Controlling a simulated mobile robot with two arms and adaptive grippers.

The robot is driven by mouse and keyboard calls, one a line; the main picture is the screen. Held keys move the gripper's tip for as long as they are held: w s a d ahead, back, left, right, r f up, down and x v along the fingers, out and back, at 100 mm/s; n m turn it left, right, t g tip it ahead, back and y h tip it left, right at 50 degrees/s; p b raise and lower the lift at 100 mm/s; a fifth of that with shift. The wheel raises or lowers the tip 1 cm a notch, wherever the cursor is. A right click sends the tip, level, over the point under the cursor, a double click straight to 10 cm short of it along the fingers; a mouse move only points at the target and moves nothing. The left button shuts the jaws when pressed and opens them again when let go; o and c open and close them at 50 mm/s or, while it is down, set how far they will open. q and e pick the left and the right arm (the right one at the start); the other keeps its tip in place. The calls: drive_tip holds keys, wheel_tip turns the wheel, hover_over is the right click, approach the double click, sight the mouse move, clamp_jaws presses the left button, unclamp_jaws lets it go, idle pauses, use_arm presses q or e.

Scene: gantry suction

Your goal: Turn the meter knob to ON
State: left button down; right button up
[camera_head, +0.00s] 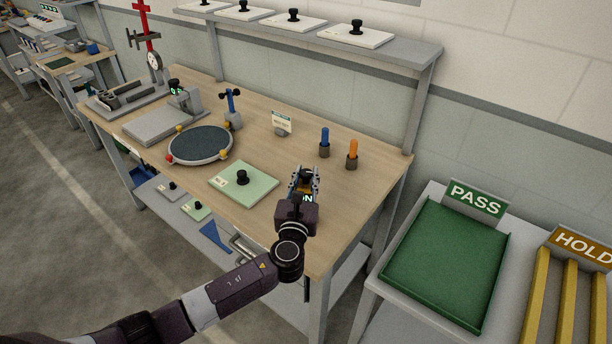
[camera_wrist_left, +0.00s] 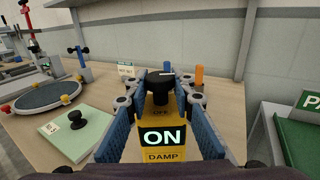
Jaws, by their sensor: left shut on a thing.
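The yellow meter (camera_wrist_left: 165,118) stands near the front right part of the bench, mostly hidden behind my gripper in the head view. Its black knob (camera_wrist_left: 158,86) with a white pointer mark is on top; the knob also shows in the head view (camera_head: 306,174). The meter's display (camera_wrist_left: 162,138) reads ON, with a DAMP label below it and a partly shaded OFF label above. My left gripper (camera_head: 304,182) reaches over the meter from the front, its blue-padded fingers on both sides of the knob and shut on it. My right gripper is out of view.
A pale green plate (camera_head: 243,183) with a black knob lies left of the meter. A round dark plate (camera_head: 200,145) is further left. Blue (camera_head: 325,138) and orange (camera_head: 352,150) pegs stand behind. A green PASS tray (camera_head: 445,260) is to the right, beyond the bench edge.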

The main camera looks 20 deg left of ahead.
use_arm(q)
drive_tip(key=c, duration=1.6)
unclamp_jaws()
drive_tip(key=shift+f, duration=0.1)
drive_tip(key=shift+s, duration=0.1)
drive_tip(key=s, duration=0.4)
drive_tip(key=s+d, duration=0.1)
drive_tip(key=s, duration=0.6)
drive_tip(key=shift+s+d, duration=0.35)
drive_tip(key=shift+d, duration=0.05)
